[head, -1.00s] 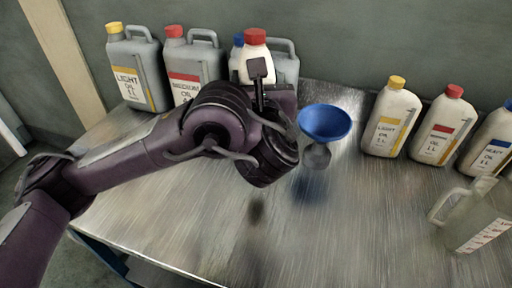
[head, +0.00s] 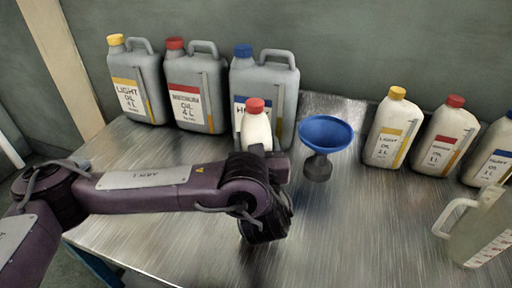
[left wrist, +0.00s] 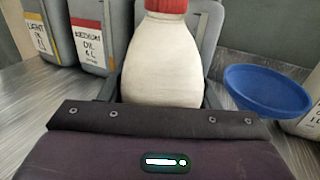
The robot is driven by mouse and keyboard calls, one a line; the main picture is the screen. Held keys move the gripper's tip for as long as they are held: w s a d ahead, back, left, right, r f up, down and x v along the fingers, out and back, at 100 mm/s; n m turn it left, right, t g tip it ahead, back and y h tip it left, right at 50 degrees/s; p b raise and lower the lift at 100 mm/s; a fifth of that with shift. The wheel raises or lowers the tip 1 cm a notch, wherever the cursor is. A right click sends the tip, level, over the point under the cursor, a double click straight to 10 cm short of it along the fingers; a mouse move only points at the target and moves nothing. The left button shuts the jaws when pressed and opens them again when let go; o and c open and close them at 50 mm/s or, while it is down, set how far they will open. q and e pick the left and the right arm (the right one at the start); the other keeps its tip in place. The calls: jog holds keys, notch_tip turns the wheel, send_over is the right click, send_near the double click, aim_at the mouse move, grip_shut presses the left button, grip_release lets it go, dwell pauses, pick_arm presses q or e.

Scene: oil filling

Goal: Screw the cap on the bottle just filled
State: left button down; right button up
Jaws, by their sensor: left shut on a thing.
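A white bottle (head: 256,132) with a red cap (head: 255,105) on its top stands roughly upright in front of the grey canisters in the head view. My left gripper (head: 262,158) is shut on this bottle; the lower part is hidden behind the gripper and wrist. In the left wrist view the bottle (left wrist: 160,65) is between the two dark fingers, with the red cap (left wrist: 168,5) cut off by the top edge. I cannot tell whether the bottle touches the table or how tight the cap is. My right gripper is not in view.
Three grey canisters, yellow-capped (head: 138,80), red-capped (head: 195,90) and blue-capped (head: 275,75), stand at the back. A blue funnel (head: 326,132) with a dark base is right of the bottle. Three white bottles (head: 392,130) and a clear jug (head: 480,235) stand right. The table's (head: 370,235) centre front is clear.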

pick_arm(q)
jog(key=shift+f, duration=0.75)
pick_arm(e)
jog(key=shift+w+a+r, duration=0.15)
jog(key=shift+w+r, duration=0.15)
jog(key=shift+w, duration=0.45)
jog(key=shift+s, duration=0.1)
pick_arm(q)
jog(key=shift+f, duration=0.1)
jog(key=c, duration=0.9)
grip_release()
jog(key=shift+f, duration=0.1)
jog(key=shift+c, duration=0.2)
jog(key=o, duration=0.5)
jog(key=shift+c, duration=0.2)
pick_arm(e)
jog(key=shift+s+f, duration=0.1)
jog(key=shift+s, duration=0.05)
